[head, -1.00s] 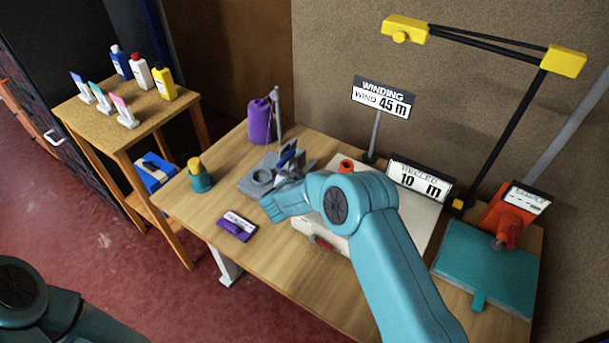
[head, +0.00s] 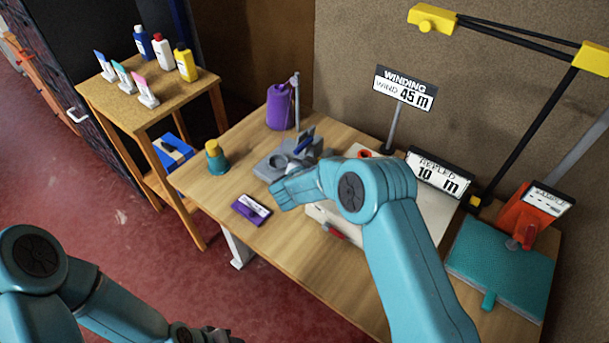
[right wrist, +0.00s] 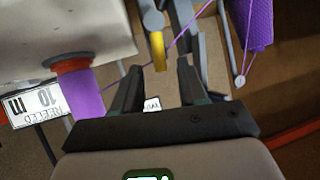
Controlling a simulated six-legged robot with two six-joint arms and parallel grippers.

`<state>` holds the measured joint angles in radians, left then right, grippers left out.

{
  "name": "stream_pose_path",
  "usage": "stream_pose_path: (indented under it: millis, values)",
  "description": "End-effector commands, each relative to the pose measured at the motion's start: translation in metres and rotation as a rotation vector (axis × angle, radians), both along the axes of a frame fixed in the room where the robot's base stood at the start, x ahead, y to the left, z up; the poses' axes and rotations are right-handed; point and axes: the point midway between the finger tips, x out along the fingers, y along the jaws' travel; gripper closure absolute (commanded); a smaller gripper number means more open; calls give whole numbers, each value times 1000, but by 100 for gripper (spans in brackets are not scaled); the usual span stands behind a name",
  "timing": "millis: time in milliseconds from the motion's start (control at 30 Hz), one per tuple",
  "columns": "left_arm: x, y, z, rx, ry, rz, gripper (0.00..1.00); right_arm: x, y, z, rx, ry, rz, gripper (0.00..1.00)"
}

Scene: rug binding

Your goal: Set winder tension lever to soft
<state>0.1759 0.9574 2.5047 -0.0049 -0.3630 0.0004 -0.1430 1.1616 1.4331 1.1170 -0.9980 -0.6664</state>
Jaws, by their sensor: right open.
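The grey winder (head: 270,167) stands on the wooden table in the head view, partly hidden behind my right arm. In the right wrist view a grey arm with a yellow end (right wrist: 158,48) lies just ahead of my right gripper (right wrist: 158,82), in line with the gap between its fingers; I cannot tell if it is the tension lever. The right gripper is open, with nothing clearly held. A purple thread (right wrist: 180,35) crosses beyond the fingers. My left gripper (head: 222,337) is at the bottom edge of the head view, mostly cut off.
A purple cone (head: 280,107) stands behind the winder. A teal pot with a yellow top (head: 216,160) and a purple labelled block (head: 251,210) are left of it. Signs reading winding (head: 404,88) and reeled (head: 438,173) stand behind. A teal pad (head: 500,268) is right.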

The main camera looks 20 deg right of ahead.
Motion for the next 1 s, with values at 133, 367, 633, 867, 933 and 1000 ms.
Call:
stream_pose_path:
  millis: [133, 367, 633, 867, 933, 1000]
  values:
    - [0, 0, -10, 0, 0, 0, 57, -27, 22, 18, -1, -3, 6, 58]
    - [0, 0, -20, 0, 0, 0, 57, -68, 54, 47, 1, -4, 5, 58]
    - [0, 0, -24, 0, 0, 0, 57, -95, 73, 66, -1, -2, 2, 58]
    - [0, 0, -24, 0, 0, 0, 57, -99, 75, 68, -2, -1, 1, 58]
    - [0, 0, -24, 0, 0, 0, 57, -98, 75, 68, -1, -1, 1, 58]
    - [0, 0, -24, 0, 0, 0, 57, -98, 74, 68, -2, -1, 2, 58]
